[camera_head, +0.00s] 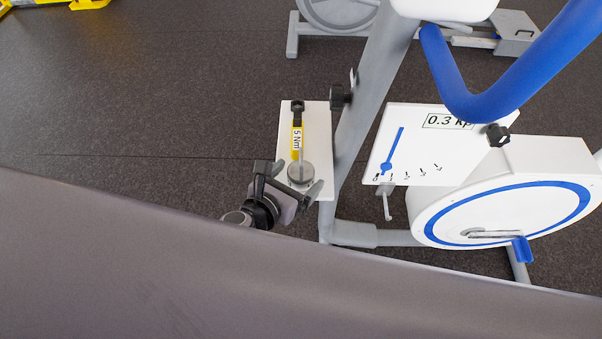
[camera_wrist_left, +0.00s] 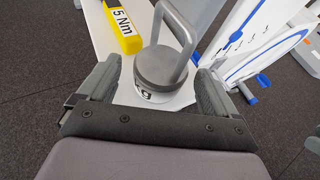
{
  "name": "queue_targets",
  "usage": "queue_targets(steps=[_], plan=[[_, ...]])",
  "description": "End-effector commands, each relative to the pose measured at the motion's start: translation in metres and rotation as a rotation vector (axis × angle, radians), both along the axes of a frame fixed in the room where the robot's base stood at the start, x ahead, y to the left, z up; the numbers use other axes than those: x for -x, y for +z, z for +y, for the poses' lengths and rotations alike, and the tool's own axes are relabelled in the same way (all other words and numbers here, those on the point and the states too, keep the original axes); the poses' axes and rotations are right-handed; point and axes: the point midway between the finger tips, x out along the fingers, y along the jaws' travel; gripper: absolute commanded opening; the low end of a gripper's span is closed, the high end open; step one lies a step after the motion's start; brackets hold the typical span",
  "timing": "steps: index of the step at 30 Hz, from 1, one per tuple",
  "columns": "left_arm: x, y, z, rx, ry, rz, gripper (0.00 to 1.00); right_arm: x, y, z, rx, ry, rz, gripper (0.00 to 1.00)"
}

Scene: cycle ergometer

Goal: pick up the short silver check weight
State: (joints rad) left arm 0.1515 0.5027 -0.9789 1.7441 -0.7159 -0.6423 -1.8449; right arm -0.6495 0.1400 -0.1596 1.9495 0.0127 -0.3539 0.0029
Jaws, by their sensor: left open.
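The short silver check weight (camera_head: 300,173) is a grey metal disc with an upright loop handle. It stands on a white shelf (camera_head: 318,125) beside the ergometer's grey post. In the left wrist view the weight (camera_wrist_left: 160,68) sits between the fingers of my left gripper (camera_wrist_left: 158,76), with gaps on both sides. My left gripper (camera_head: 290,182) is open and at the near end of the shelf. My right gripper is not in view.
A yellow tool marked 5 Nm (camera_head: 297,139) lies on the shelf just behind the weight; its label also shows in the left wrist view (camera_wrist_left: 123,25). The grey post (camera_head: 366,100) rises right of the shelf. A white panel marked 0.3 Kp (camera_head: 430,150) stands further right.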

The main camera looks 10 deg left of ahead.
Motion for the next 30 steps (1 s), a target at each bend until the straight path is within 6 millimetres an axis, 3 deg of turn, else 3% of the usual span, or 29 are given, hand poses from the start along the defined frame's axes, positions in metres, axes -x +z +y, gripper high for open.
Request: queue_targets(steps=[6,14,20,21,30], plan=[[-0.019,-0.009,-0.007,0.001,0.000,0.000,0.92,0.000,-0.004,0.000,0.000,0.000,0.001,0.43],[-0.020,-0.009,-0.007,0.001,0.001,0.002,0.92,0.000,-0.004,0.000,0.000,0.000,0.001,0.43],[-0.020,-0.009,-0.007,0.001,0.001,0.002,0.30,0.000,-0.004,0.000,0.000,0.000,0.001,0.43],[-0.020,-0.009,-0.007,0.001,0.001,0.002,0.25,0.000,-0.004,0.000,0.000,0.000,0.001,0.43],[-0.021,-0.003,-0.008,0.005,-0.001,-0.006,0.25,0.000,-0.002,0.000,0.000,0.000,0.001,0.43]])
